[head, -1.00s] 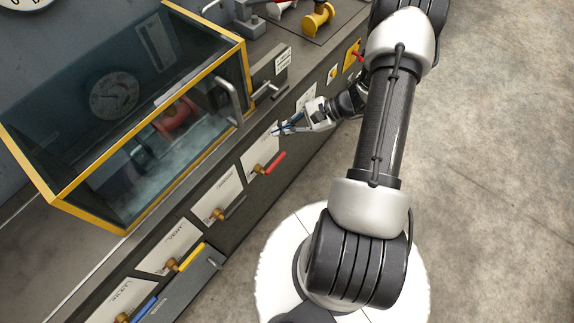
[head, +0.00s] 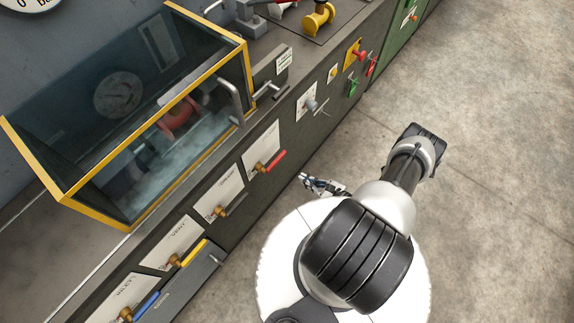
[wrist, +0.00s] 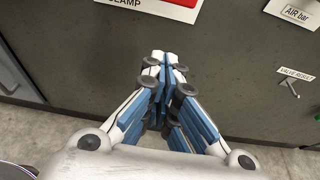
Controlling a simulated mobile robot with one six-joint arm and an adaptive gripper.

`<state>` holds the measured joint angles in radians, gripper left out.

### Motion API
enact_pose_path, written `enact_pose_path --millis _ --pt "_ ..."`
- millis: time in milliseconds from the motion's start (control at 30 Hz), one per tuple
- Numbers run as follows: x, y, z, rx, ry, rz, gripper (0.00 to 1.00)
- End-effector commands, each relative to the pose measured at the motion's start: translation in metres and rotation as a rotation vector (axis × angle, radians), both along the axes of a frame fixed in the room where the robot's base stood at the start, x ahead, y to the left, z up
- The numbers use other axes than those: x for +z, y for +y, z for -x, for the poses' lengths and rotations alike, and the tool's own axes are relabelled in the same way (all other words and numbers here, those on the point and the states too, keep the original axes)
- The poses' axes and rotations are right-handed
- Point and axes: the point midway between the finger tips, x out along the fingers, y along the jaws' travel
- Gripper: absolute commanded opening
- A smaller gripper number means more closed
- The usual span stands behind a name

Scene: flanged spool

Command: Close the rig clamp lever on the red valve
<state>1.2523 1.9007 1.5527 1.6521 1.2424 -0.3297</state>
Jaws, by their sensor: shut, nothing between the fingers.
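The red valve lever (head: 273,161) is on a brass valve in front of a white label plate (head: 261,145) on the bench's front panel. It slants up to the right in the head view, much like the blue, yellow and grey levers in the row. My gripper (head: 303,178) is lower right of it, out in front of the panel and apart from it. In the wrist view my gripper (wrist: 160,58) has its fingers together with nothing between them.
A yellow-framed glass enclosure (head: 150,110) stands on the bench. Grey (head: 234,206), yellow (head: 192,254) and blue (head: 146,305) levers line the front to the left. A valve reset handle (wrist: 290,88) is right of my gripper. Concrete floor (head: 480,170) at right is clear.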

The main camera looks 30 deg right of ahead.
Motion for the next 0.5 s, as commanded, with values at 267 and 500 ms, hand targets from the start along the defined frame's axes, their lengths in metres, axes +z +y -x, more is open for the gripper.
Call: enact_pose_path --millis 267,500 --pt "0.000 0.000 0.000 0.001 0.000 0.001 0.00" --pt "-0.007 0.008 -0.017 0.009 0.000 0.000 0.00"
